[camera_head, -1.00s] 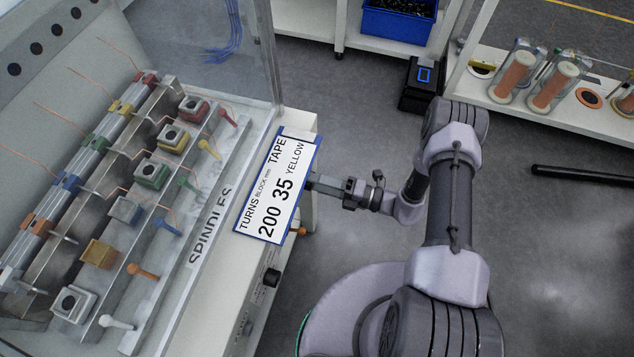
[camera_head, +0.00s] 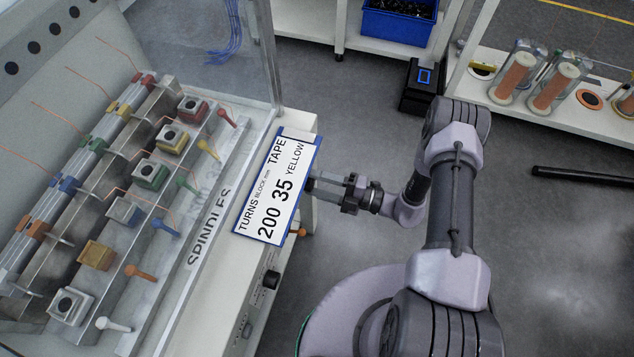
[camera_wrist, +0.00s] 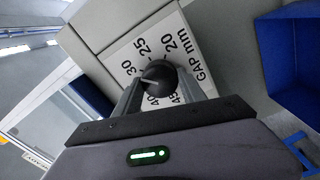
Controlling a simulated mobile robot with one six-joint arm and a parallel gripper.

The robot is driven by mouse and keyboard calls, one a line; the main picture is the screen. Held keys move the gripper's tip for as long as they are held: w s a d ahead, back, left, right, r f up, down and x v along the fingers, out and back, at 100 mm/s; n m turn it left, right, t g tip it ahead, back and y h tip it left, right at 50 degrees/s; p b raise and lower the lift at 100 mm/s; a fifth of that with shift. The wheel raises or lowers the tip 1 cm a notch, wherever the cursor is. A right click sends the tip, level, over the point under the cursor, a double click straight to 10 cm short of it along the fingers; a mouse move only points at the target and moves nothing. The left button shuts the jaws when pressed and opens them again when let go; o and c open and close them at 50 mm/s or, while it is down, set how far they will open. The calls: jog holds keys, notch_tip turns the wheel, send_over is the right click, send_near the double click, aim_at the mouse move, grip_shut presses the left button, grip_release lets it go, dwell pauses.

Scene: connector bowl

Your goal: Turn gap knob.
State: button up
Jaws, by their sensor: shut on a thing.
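The gap knob (camera_wrist: 158,76) is a round black knob with a pale pointer line, seen in the wrist view. It sits on a white dial plate (camera_wrist: 190,58) marked "GAP mm", with 20, 25, 30, 40 and 45 readable. The pointer line points to the left, between the 30 and 40 marks. My gripper (camera_wrist: 160,88) is shut on the knob, one finger on each side. In the head view my gripper (camera_head: 318,184) reaches the machine's right side, and its tips and the knob are hidden by the sign board.
A sign board (camera_head: 276,190) reading "TURNS 200, BLOCK mm 35, TAPE YELLOW" stands close to my gripper. A winding machine with coloured spindles (camera_head: 150,175) is at left. A blue bin (camera_wrist: 292,55) is right of the dial in the wrist view.

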jog(key=o, duration=1.4)
jog(key=shift+c, duration=0.2)
jog(key=p+v, duration=0.3)
jog(key=v, duration=1.4)
jog(key=shift+s+d+p, duration=0.15)
jog(key=shift+d+p, duration=0.05)
jog(key=shift+p, duration=0.1)
